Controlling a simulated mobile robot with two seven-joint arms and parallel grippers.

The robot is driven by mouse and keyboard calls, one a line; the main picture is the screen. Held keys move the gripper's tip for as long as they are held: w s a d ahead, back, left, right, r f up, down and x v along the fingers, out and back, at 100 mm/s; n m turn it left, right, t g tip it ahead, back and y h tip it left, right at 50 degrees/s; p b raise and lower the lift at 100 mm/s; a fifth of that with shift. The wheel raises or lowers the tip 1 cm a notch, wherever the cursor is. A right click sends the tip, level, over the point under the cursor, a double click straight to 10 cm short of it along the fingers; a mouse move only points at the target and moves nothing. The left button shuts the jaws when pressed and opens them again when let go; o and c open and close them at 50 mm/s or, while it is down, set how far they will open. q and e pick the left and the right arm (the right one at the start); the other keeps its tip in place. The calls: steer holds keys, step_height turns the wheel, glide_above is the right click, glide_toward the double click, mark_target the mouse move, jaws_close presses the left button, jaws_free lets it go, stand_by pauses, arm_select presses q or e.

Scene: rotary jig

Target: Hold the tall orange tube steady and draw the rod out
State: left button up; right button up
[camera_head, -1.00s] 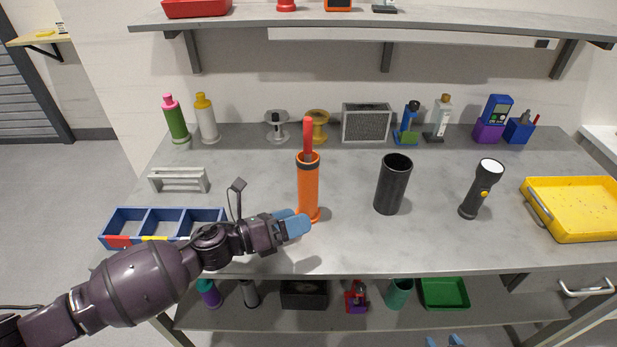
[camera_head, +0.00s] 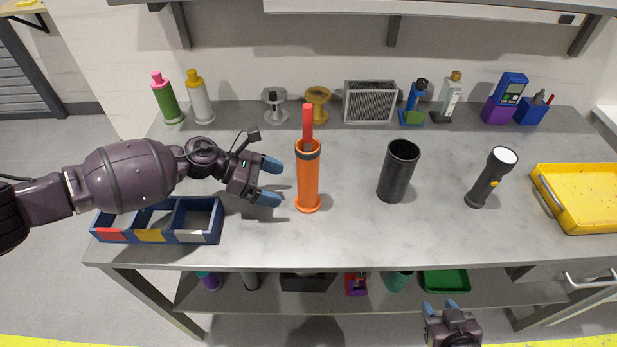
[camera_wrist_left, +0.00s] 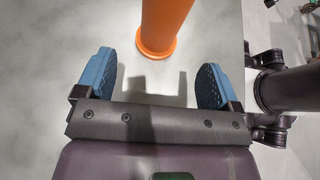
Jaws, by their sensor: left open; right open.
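The tall orange tube (camera_head: 308,180) stands upright on the grey bench, with a dark band near its top. A red rod (camera_head: 308,122) sticks up out of its mouth. My left gripper (camera_head: 271,181) is open and empty just left of the tube, its blue fingertips pointing toward it. In the left wrist view, the tube's lower part (camera_wrist_left: 160,25) stands ahead of the gap between the open fingers (camera_wrist_left: 155,82), not between them. My right gripper (camera_head: 446,306) is open at the bottom of the head view, in front of the bench and away from the tube.
A black cylinder (camera_head: 398,172) and a flashlight (camera_head: 489,180) stand right of the tube. A yellow tray (camera_head: 583,216) lies at the far right. A blue divided bin (camera_head: 158,237) sits below my left arm. Bottles, spools and a grey box (camera_head: 370,102) line the back.

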mark_target(304, 193)
arm_select(q)
steer(key=b+x, duration=0.1)
steer(key=x, duration=0.5)
steer(key=shift+d+f, duration=0.1)
steer(key=shift+d, duration=0.05)
steer(key=shift+d+f, duration=0.3)
steer(key=shift+d, duration=0.4)
